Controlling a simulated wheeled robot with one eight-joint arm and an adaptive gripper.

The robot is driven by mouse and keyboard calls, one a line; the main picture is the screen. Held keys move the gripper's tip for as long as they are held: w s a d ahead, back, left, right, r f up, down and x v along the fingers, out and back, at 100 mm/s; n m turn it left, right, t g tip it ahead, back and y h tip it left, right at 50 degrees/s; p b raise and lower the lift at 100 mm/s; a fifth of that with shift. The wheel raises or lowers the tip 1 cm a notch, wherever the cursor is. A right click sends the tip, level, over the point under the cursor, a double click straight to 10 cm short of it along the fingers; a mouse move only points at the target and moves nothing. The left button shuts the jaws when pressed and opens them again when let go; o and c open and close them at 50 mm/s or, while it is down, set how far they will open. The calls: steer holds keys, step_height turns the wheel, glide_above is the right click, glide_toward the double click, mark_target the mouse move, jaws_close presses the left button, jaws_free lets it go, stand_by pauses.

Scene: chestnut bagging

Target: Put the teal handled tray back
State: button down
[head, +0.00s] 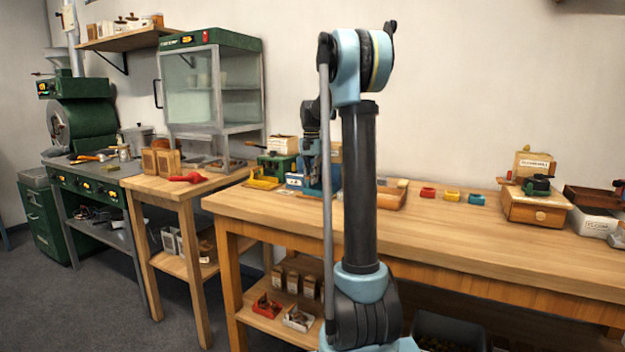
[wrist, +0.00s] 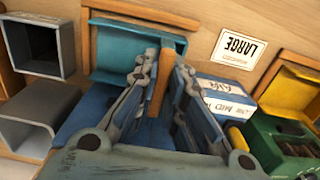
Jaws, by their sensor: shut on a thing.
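The teal tray (wrist: 112,50) shows in the upper middle of the wrist view, with wooden edging along its far side. A wooden handle (wrist: 158,88) stands out toward the camera. My gripper (wrist: 163,66) is shut on this handle, one finger on each side. In the head view my gripper (head: 312,160) is low over the back of the long bench, where my arm partly hides the tray. A blue surface (wrist: 90,105) lies below the tray in the wrist view; my fingers cover much of it, and I cannot tell whether the tray touches it.
A "LARGE" label (wrist: 237,48) lies right of the tray. Grey open boxes (wrist: 38,45) are at left. Small coloured trays (head: 452,196) sit farther right on the bench (head: 450,235).

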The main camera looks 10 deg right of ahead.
steer(key=c, duration=1.7)
jaws_free()
steer(key=shift+o, duration=0.2)
step_height(320, 180, up, 12)
